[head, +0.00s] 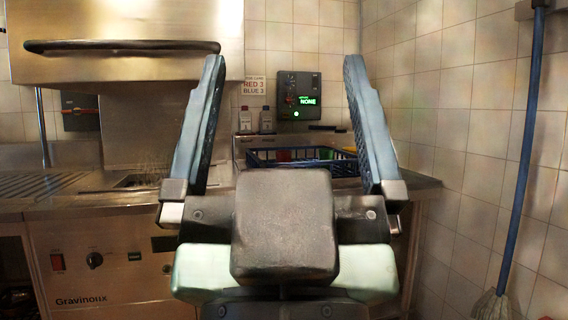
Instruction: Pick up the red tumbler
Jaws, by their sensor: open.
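My gripper (283,62) is large in the foreground, its two fingers wide apart and pointing up in the picture, with nothing between them. Behind it, a blue crate (343,168) stands on the steel counter at the back. A small red patch (283,155) shows in the crate, likely the red tumbler; only a bit of it is visible. My gripper's body hides the lower front of the crate. The gripper is well in front of the crate and not touching it.
A green item (326,153) shows in the crate beside the red one. Two small bottles (266,120) stand behind it. A control box (299,96) and a sign (255,86) are on the tiled wall. A steel hood (125,68) is at left; a blue-handled mop (523,150) leans at right.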

